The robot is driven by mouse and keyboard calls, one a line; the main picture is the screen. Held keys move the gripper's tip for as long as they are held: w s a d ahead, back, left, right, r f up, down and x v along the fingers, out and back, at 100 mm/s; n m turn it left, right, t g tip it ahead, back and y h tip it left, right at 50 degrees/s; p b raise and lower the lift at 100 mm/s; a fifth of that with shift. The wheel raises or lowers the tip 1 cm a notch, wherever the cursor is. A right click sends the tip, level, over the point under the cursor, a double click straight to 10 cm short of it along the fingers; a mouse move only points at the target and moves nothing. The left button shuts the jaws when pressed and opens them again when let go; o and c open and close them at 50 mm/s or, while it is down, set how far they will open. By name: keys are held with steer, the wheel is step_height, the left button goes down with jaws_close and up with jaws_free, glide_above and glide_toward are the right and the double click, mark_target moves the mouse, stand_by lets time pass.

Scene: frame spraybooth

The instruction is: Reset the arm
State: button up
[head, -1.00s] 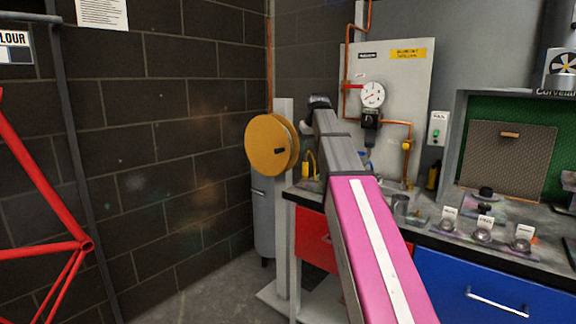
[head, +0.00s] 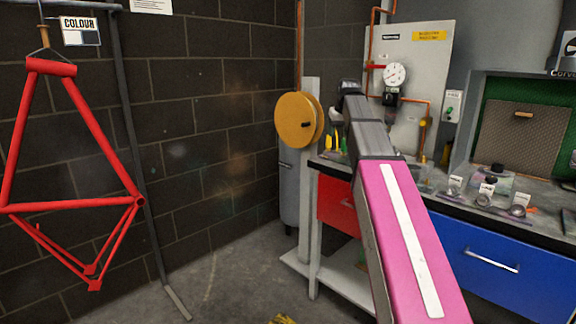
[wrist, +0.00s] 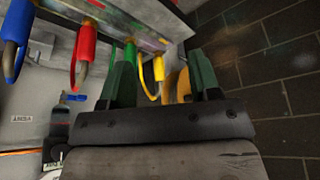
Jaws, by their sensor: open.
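My arm reaches forward in the head view, its pink link nearest and its grey links running toward the back bench. My gripper (wrist: 160,78) shows in the wrist view with its two dark green fingers apart and nothing clearly held between them. A yellow looped piece (wrist: 158,72) shows in the gap between the fingers; I cannot tell whether it touches them. In the head view the fingers are too small and hidden to make out.
Red (wrist: 84,52) and blue (wrist: 16,45) hooked pieces are close left of the fingers. A yellow reel (head: 297,120) stands left of the arm's far end. A workbench (head: 460,205) runs right. A red bike frame (head: 75,165) hangs left. Floor (head: 225,280) between is mostly clear.

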steer(key=s+f+m+g, duration=0.1)
steer(key=s+f, duration=0.5)
steer(key=f, duration=0.7)
steer(key=s+f+g, duration=0.1)
steer(key=s+f, duration=0.4)
steer(key=f, duration=0.7)
steer(key=s+f+m+g, duration=0.1)
steer(key=s+f, duration=0.5)
steer(key=f, duration=0.7)
steer(key=s+f+g, duration=0.1)
steer(key=s+f, duration=0.9)
steer(key=s, duration=0.1)
steer(key=shift+a+f+h, duration=0.3)
steer(key=shift+a+h, duration=0.05)
steer(key=shift+h, duration=0.05)
